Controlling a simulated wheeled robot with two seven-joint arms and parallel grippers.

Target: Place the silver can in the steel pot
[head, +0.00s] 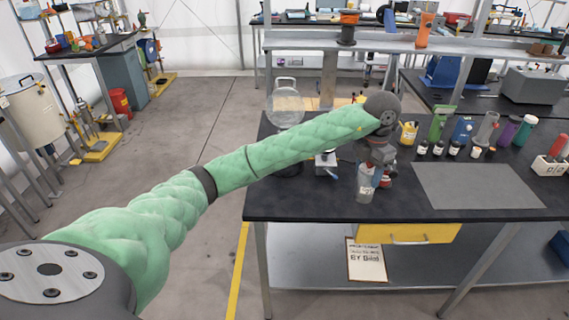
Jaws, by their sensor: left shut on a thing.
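My left arm reaches across the picture to the black workbench. Its gripper (373,176) points down near the bench's front edge and is shut on a silver-grey can (365,190). The can looks upright; the gripper partly hides its upper part, and I cannot tell whether its base touches the bench. I cannot make out a steel pot for certain. A large pale metal vessel (30,105) on a stand at the far left may be it. My right gripper is not in view.
The black workbench (300,205) carries a clear jug (286,105) behind my arm, a yellow cup (409,133), several small dark bottles and a grey mat (478,186). A red-and-white holder (549,168) stands at the right.

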